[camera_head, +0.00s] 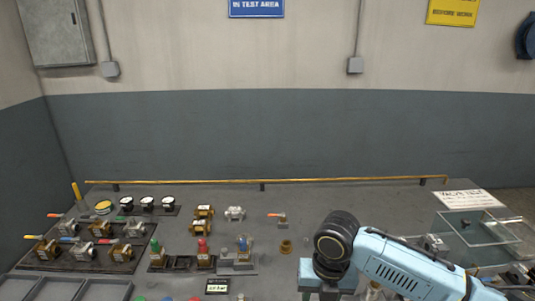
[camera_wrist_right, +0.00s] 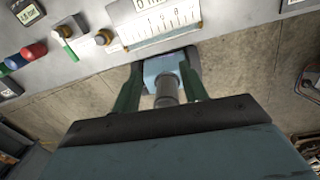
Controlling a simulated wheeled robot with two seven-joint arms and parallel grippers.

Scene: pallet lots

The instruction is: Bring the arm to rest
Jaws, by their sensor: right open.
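My right arm (camera_head: 405,268) comes in from the right in the head view, light blue with a black joint (camera_head: 337,238). It is bent down over the front right of the grey bench; its fingers are hidden there. In the right wrist view my right gripper (camera_wrist_right: 163,76) shows two green fingers standing apart. A light blue part with a grey cylinder (camera_wrist_right: 167,90) shows between them; I cannot tell its distance, and no grip on it is visible. The bench's front edge and the floor lie beyond. My left gripper is in neither view.
The bench (camera_head: 330,205) carries several brass valves, gauges and grey trays (camera_head: 100,291) at left. A clear box (camera_head: 470,228) stands at right. A yellow rail (camera_head: 262,182) runs along the back. The wrist view shows coloured buttons (camera_wrist_right: 33,52) and a scale (camera_wrist_right: 160,25) near the edge.

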